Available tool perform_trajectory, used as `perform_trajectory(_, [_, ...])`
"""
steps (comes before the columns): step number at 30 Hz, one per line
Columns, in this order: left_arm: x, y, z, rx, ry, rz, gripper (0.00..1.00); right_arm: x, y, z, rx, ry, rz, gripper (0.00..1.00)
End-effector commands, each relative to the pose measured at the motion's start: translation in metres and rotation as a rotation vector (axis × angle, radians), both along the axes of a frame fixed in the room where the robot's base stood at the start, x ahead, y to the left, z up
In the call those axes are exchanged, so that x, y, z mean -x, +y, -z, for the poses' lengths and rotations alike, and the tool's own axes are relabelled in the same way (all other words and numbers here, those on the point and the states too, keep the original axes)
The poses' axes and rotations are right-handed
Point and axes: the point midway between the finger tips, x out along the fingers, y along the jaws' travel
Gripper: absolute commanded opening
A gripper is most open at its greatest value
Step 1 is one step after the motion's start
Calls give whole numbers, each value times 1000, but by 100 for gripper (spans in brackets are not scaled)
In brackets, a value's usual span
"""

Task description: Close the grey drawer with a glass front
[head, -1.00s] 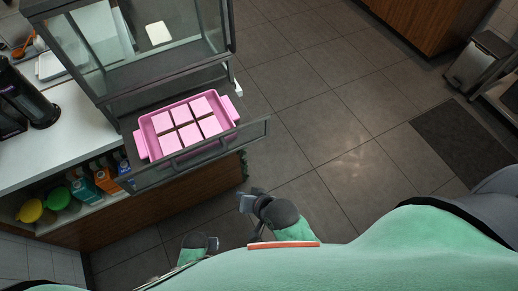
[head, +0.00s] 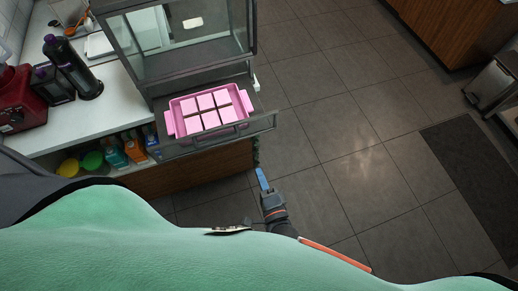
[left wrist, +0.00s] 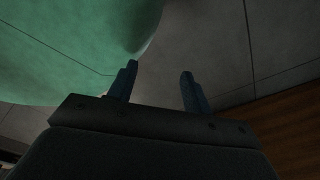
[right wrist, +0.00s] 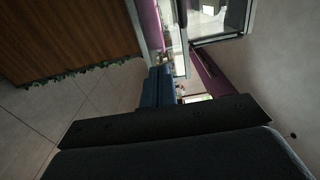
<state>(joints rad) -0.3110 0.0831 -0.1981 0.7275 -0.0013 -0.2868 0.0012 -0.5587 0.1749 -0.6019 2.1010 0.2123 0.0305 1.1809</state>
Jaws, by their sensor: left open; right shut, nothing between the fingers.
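The grey drawer with a glass front (head: 251,129) is pulled out below a glass display case (head: 188,48) on the counter. A pink tray (head: 169,126) with several pale pink square pieces lies in it. My right gripper (head: 262,178) is shut and empty, in front of and below the drawer's right end, apart from it. Its closed blue fingers also show in the right wrist view (right wrist: 157,86). My left gripper (left wrist: 158,85) is open and empty in the left wrist view, near my green body and above the floor. It is hidden in the head view.
Bottles and round containers (head: 92,160) sit on a shelf below.

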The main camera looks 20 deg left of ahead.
Motion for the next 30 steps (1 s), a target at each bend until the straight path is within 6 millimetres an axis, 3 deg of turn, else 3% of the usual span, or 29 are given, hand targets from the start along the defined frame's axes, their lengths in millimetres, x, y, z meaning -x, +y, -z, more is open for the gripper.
perform_trajectory(8, [-18, -4, 2, 3, -13, 0, 50, -31, 21, 2, -1, -2, 1, 0])
perform_trajectory(21, [-66, -13, -3, 8, -44, 0, 50, -93, 62, 2, 0, -1, 0, 0])
perform_trajectory(30, [-87, -17, -9, 10, -61, -1, 50, -112, 76, 1, 1, 0, 1, 0])
